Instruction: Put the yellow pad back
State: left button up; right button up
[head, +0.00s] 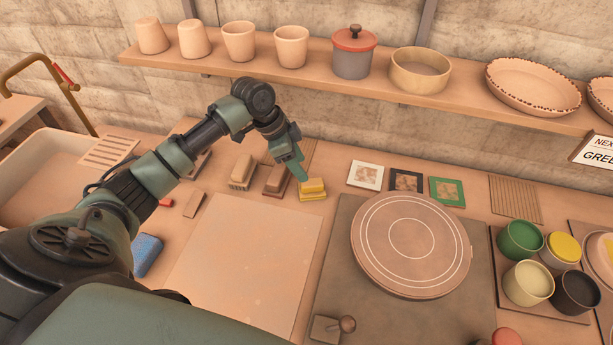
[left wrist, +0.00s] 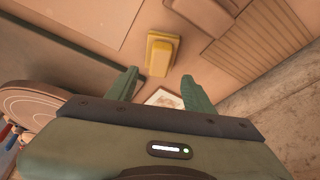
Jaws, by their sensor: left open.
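The yellow pad (head: 312,190) is a small block with a raised top, sitting on the table at the right end of a short row of similar blocks. In the left wrist view the yellow pad (left wrist: 163,54) lies just beyond my fingertips, roughly in line with the gap between them. My left gripper (head: 301,174) is open and empty, close to the pad at its back side in the head view. Its two spread fingers show in the left wrist view (left wrist: 160,76). My right gripper is not in view.
A brown block (head: 276,181) and a tan block (head: 243,172) stand left of the pad. A pale board (head: 245,255) lies in front. A round turntable (head: 410,243), small framed tiles (head: 366,175) and paint cups (head: 520,240) are to the right. A shelf (head: 330,74) with pots hangs above.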

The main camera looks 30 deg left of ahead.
pick_arm(q)
jog(key=shift+b+v, duration=0.3)
jog(key=shift+v, duration=1.95)
